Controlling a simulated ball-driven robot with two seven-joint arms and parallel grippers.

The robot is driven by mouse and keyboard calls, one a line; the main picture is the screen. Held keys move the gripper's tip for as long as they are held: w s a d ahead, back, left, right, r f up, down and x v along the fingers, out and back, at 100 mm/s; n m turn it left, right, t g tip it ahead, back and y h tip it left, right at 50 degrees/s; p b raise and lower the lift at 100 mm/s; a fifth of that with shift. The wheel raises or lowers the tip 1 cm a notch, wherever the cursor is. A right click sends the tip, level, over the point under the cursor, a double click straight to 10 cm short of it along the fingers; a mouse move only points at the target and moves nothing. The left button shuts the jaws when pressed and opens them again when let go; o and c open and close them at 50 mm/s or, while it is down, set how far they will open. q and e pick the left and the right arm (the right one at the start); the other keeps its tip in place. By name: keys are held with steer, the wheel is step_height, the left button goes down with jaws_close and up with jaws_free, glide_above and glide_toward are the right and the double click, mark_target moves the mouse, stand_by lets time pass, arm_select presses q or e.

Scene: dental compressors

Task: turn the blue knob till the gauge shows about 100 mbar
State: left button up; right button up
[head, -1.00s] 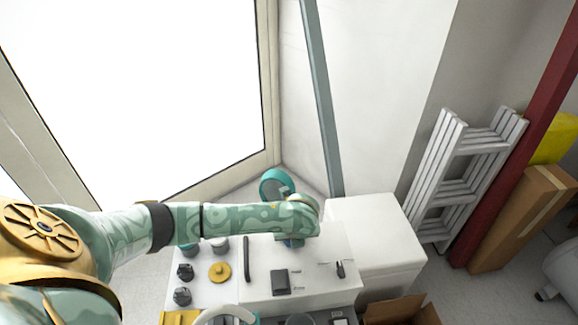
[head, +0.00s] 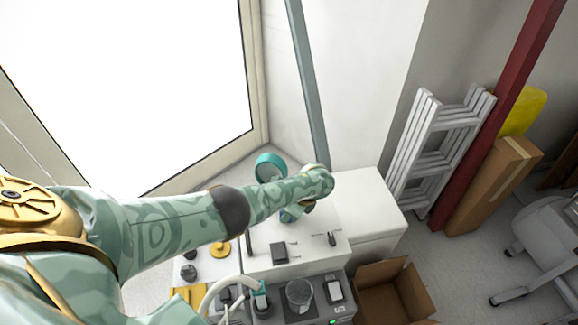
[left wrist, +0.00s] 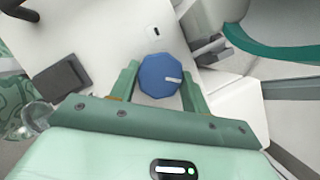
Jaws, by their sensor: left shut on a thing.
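The blue knob (left wrist: 160,76) is faceted, with a white pointer mark pointing right in the left wrist view. It sits on the white top of the machine (head: 318,258). My left gripper (left wrist: 160,88) is around the knob, one finger on each side, shut on it. In the head view the left gripper (head: 292,212) is over the machine's back part, and the hand largely hides the knob. A round thing with a teal rim (head: 270,166) stands behind the machine; no gauge face or reading can be made out. My right gripper is not in view.
An open cardboard box (head: 393,292) and a folded ladder (head: 440,140) stand further right.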

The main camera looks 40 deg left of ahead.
arm_select(q)
steer(key=shift+n+g, duration=0.5)
steer(key=shift+n, duration=0.9)
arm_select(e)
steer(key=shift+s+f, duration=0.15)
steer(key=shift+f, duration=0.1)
arm_select(q)
steer(key=shift+b, duration=0.3)
steer(key=o, duration=1)
steer(key=p+v, duration=0.6)
steer(key=v, duration=1)
steer(key=shift+w+a+r+p, duration=0.2)
steer(key=shift+w+p, duration=0.1)
steer(key=shift+p, duration=0.1)
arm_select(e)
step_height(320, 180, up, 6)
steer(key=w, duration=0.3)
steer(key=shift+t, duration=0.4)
